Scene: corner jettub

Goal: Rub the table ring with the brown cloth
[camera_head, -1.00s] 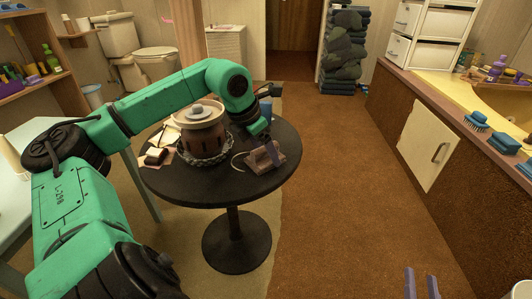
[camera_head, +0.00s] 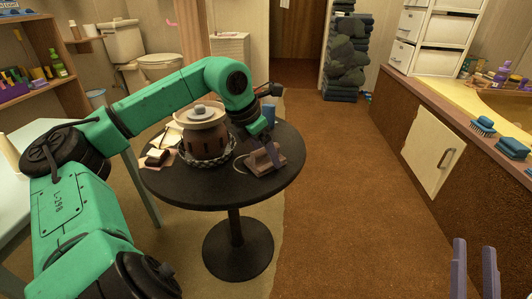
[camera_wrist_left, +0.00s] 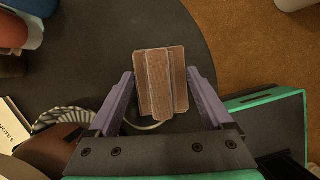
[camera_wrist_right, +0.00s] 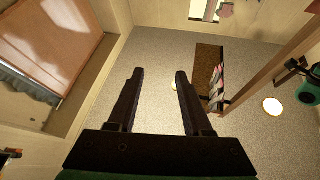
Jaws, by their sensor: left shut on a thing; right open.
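The brown cloth (camera_head: 266,158) is a folded pad on the right part of the round dark table (camera_head: 200,192). My left gripper (camera_head: 262,150) comes down from above in the head view. A pale table ring (camera_head: 238,162) shows as an arc beside the cloth. It also shows in the left wrist view (camera_wrist_left: 146,126), partly hidden by the cloth. My right gripper (camera_head: 474,270) is open and empty, away from the table.
A blue object (camera_head: 268,112) stands behind my left gripper. The counter (camera_head: 415,150) runs along the right. Brown floor between is clear.

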